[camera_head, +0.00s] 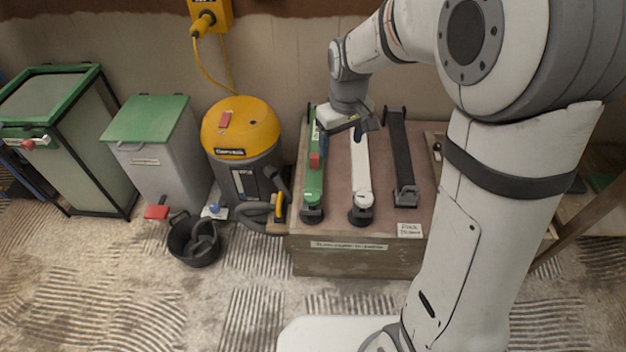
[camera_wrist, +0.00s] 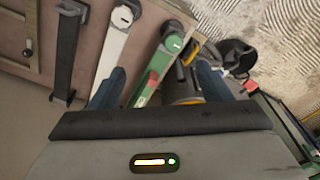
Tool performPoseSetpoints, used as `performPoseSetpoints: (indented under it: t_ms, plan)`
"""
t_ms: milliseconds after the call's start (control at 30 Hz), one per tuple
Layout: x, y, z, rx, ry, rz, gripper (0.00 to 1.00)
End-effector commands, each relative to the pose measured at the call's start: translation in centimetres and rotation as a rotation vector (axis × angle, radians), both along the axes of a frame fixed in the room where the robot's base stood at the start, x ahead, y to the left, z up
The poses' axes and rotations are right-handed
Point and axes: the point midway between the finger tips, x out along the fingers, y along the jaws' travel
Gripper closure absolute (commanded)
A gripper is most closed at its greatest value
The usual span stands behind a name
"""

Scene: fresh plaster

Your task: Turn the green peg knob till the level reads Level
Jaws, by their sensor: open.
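A long green bar (camera_head: 314,180) lies on the wooden bench, with a red block (camera_head: 315,160) on it and a dark round knob (camera_head: 312,214) at its near end. The bar also shows in the wrist view (camera_wrist: 162,60), between my finger tips, with its red block (camera_wrist: 152,77). A white bar (camera_head: 360,175) and a black bar (camera_head: 402,160) lie beside it. My gripper (camera_head: 340,131) is open and empty above the far part of the green and white bars; its blue fingers are spread wide in the wrist view (camera_wrist: 160,85). No level reading is legible.
A yellow-topped vacuum (camera_head: 240,128) stands close to the bench's left side, with a black bucket (camera_head: 194,240) in front. Green-lidded bins (camera_head: 150,120) stand further left. A small card (camera_head: 409,229) is at the bench front. The floor in front is mostly clear.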

Motion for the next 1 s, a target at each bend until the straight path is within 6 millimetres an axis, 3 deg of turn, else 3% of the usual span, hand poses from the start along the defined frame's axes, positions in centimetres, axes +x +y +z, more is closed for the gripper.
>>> performPoseSetpoints:
  t_ms: [33,200,300,500,733,1000]
  plan:
    - [1.1,1.1,-5.0,-0.005,0.018,0.037,0.29]
    - [4.1,4.1,-13.5,-0.017,0.05,0.147,0.29]
    - [5.2,5.4,-17.0,-0.021,0.063,0.195,0.29]
    - [6.1,6.7,-20.2,-0.025,0.075,0.241,0.29]
    - [6.1,6.8,-22.0,-0.027,0.078,0.246,0.29]
    - [6.1,6.8,-26.4,-0.026,0.078,0.245,0.29]
